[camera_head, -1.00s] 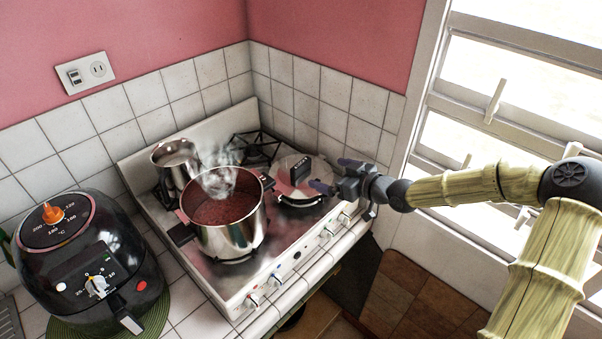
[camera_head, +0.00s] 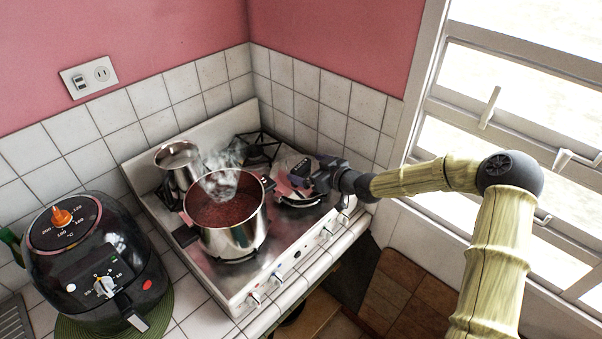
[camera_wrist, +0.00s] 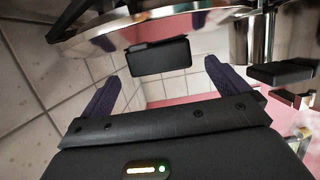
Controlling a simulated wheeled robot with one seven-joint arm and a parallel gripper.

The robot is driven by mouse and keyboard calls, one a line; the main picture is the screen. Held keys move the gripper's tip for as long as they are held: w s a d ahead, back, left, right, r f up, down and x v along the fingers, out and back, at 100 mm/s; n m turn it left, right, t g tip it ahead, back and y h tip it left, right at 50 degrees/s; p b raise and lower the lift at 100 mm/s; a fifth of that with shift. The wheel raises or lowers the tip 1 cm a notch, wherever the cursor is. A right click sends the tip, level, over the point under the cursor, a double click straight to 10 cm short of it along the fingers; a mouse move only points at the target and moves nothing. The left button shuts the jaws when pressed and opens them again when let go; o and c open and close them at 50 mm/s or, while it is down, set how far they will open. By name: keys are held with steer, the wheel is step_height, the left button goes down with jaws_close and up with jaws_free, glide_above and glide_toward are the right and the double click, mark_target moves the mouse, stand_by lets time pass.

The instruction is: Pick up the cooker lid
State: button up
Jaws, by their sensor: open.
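The cooker lid (camera_head: 284,163) is a shiny disc with a black block handle, at the right rear of the stove beside the large pot. In the wrist view its metal surface and rim (camera_wrist: 170,28) cross the top, and the black handle (camera_wrist: 158,57) sticks out toward my gripper. My gripper (camera_head: 308,173) is at the lid's right side in the head view, partly covering the handle. In the wrist view its two purple fingers (camera_wrist: 161,78) are spread apart, with the handle in the gap near the tips. I see no finger touching the handle.
A large steaming pot of red food (camera_head: 226,215) stands just left of the lid. A smaller metal pot (camera_head: 180,168) is behind it. The stove's knobs (camera_head: 288,273) line its front edge. A black air fryer (camera_head: 95,260) stands left. Tiled walls rise behind; a window is right.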

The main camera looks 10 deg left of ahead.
mark_target(302, 165)
steer(key=p+x, duration=0.1)
steer(key=x, duration=0.2)
steer(key=shift+w+a, duration=0.1)
steer(key=shift+a, duration=0.2)
steer(key=shift+c, duration=0.3)
steer(key=c, duration=1.3)
steer(key=shift+r, duration=0.1)
step_height(302, 165, up, 18)
steer(key=b, duration=0.3)
